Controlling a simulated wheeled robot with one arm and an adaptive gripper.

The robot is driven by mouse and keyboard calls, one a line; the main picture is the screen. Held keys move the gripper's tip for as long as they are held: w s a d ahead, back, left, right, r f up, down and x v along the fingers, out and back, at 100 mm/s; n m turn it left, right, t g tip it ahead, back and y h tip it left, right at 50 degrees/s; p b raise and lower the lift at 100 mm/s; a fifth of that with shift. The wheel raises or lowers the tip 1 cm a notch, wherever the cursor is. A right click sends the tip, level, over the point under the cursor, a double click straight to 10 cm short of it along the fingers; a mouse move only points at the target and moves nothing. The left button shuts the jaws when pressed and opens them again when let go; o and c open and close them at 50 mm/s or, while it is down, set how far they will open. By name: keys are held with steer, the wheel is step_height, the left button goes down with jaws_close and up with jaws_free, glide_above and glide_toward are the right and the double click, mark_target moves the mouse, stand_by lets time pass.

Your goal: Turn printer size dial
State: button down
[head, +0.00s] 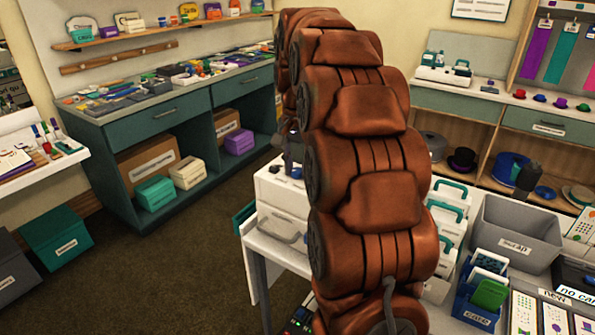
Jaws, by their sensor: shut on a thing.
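The white printer (280,192) stands on the white table in the middle, partly hidden behind my brown arm. A small blue dial (296,173) shows on its top, close to the arm's edge. My dark grey gripper (291,160) reaches down from above to the top of the printer, at the blue dial. It is shut on the dial, though the fingertips are small and partly covered by my arm. A clear tray (282,228) is at the printer's front. The dial's markings are too small to read.
White boxes with teal handles (447,212), a grey bin (515,232) and a blue card holder (480,290) stand right of my arm. A teal cabinet (180,130) with cluttered top is behind left.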

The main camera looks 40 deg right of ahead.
mark_target(297, 170)
steer(key=shift+m+b, duration=0.35)
steer(key=shift+m, duration=0.85)
steer(key=c, duration=0.8)
jaws_free()
steer(key=shift+c, duration=0.2)
steer(key=shift+r, duration=3.75)
